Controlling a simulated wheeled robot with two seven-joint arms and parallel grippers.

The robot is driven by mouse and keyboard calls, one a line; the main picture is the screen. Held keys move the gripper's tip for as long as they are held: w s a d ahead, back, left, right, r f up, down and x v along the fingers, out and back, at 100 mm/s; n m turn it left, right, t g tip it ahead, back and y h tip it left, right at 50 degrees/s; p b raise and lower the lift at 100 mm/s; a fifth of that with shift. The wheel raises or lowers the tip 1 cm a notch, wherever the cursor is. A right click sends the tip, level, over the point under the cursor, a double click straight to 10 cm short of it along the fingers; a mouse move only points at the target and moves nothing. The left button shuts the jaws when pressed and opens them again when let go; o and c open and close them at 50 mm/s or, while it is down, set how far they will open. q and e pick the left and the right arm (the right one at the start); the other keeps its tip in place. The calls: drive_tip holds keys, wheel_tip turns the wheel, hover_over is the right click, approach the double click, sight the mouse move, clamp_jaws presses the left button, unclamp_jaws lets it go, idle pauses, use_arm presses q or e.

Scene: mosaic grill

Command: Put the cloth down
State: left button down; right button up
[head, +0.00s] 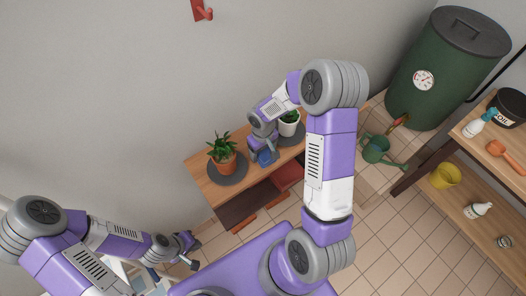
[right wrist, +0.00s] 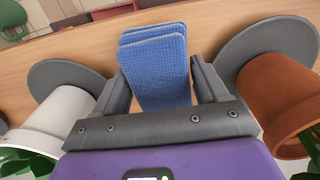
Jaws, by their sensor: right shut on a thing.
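The blue cloth (right wrist: 155,65) is folded and sits between the two fingers of my right gripper (right wrist: 160,88), which is shut on it. In the head view the cloth (head: 266,158) shows as a small blue patch below my right gripper (head: 263,150), over the wooden table (head: 208,178) between two potted plants. I cannot tell whether the cloth touches the tabletop. My left gripper (head: 190,252) is at the lower left of the head view, away from the table, and its fingers are too small to read.
A terracotta pot (head: 222,164) on a dark round mat stands left of the cloth. A white pot (head: 289,126) on another mat stands right of it. A green watering can (head: 376,150) and a green barrel (head: 440,80) are further right. Bare wood shows around the cloth.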

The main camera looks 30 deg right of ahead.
drive_tip(key=shift+w+f, duration=0.1)
drive_tip(key=shift+f, duration=0.55)
drive_tip(key=shift+f, duration=0.1)
drive_tip(key=o, duration=0.9)
drive_tip(key=shift+o, duration=0.2)
wheel_tip(320, 180, up, 12)
drive_tip(key=p, duration=0.1)
drive_tip(key=shift+p, duration=0.3)
